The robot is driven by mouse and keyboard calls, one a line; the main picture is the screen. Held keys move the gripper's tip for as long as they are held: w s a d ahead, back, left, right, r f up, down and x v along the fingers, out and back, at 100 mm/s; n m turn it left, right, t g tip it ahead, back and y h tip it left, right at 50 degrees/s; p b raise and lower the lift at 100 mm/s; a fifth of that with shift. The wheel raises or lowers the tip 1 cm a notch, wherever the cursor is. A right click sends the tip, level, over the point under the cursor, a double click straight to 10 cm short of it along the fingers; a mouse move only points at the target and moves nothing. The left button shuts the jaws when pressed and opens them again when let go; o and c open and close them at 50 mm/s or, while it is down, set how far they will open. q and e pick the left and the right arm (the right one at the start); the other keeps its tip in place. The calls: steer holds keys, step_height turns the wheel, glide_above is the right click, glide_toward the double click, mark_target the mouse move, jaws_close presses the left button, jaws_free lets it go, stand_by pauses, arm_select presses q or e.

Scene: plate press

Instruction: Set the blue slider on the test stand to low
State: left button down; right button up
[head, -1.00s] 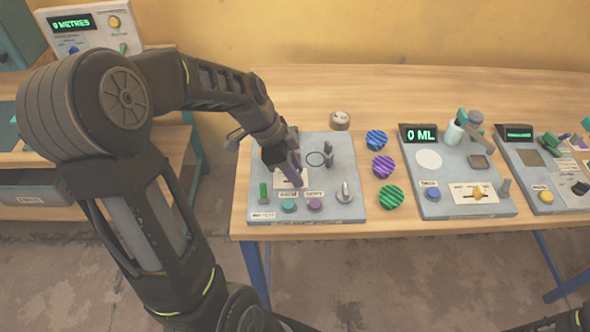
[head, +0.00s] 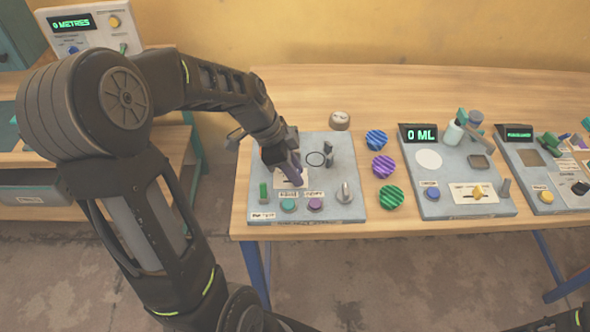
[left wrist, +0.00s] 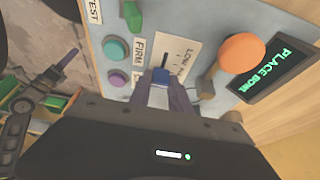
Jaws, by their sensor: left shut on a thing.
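The test stand (head: 345,206) is a grey panel at the left end of the table, with a green switch, a teal button and a purple button along its front. My left gripper (head: 296,178) is down over its white slider plate. In the left wrist view the plate (left wrist: 183,52) shows a dark slot, the word LOW and a FIRM label beside it. The blue slider (left wrist: 159,76) sits between my left fingers (left wrist: 164,92), which are shut on it. My right gripper (left wrist: 62,82) shows at the left of the left wrist view, with its fingers apart and empty.
A grey lever (head: 344,193) stands on the panel's right. Blue, purple and green striped discs (head: 382,167) lie right of it. A second panel (head: 436,207) reads 0 ML. An orange round part and a green-lit display (left wrist: 279,68) sit past the slider.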

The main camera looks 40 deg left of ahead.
mark_target(287, 181)
stand_by(0.4)
arm_select(q)
steer(key=shift+s+a+f+b, duration=0.15)
steer(key=shift+a+b, duration=0.2)
steer(key=shift+s+a+b, duration=0.7)
steer(key=shift+s+a, duration=0.05)
steer(key=shift+a, duration=0.25)
steer(key=shift+s+a, duration=0.2)
steer(key=c, duration=1.2)
jaws_free()
steer(key=shift+r, duration=0.25)
steer(key=v, duration=0.7)
steer(key=shift+s+r, duration=0.2)
steer(key=shift+r, duration=0.05)
